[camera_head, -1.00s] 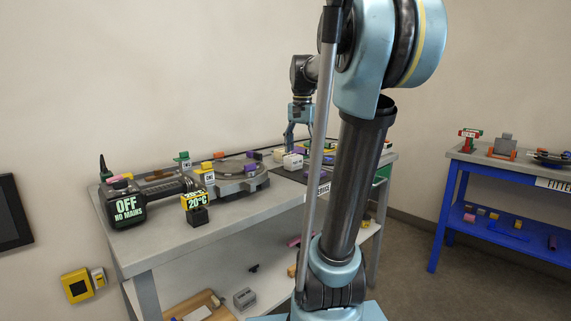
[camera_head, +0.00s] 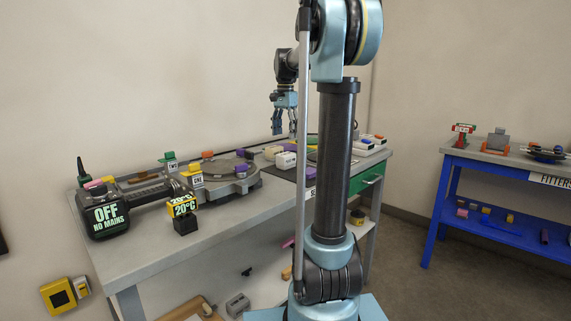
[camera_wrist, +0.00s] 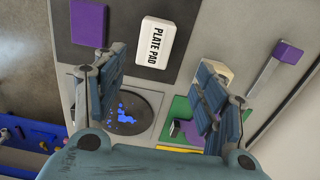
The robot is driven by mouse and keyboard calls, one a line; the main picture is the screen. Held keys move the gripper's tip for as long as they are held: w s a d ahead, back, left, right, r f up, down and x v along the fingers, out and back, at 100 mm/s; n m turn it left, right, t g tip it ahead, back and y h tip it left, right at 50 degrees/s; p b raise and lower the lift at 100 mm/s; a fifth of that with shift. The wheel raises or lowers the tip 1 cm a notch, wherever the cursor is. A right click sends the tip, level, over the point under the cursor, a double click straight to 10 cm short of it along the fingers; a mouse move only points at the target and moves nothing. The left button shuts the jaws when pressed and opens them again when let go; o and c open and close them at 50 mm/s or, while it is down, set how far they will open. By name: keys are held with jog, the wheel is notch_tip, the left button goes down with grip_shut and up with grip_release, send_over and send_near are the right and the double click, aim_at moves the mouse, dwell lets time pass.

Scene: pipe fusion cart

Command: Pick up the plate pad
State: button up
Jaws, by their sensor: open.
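The plate pad (camera_wrist: 160,43) is a white block with black "PLATE PAD" lettering. In the wrist view it lies flat on a dark mat (camera_wrist: 122,20), in the upper middle, just beyond my fingertips. My gripper (camera_wrist: 160,85) is open and empty, with its fingers to either side of the gap below the pad. In the head view my gripper (camera_head: 285,122) hangs above the back of the grey bench, clear of the surface. White blocks (camera_head: 285,160) sit below it there; I cannot read which is the plate pad.
A purple block (camera_wrist: 89,22) lies left of the pad. A dark round plate with blue marks (camera_wrist: 125,112) and a green piece with a purple block (camera_wrist: 185,128) lie nearer. A purple-ended bar (camera_wrist: 275,65) lies right. A round grey fixture (camera_head: 228,178) stands on the bench (camera_head: 235,215).

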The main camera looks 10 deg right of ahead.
aim_at(286, 154)
notch_tip(286, 154, down, 7)
jog(key=shift+r, duration=0.2)
jog(key=shift+s+f, duration=0.25)
jog(key=shift+f, duration=1.05)
jog(key=shift+s+f, duration=0.25)
jog(key=shift+f, duration=1.05)
jog(key=c, duration=1.2)
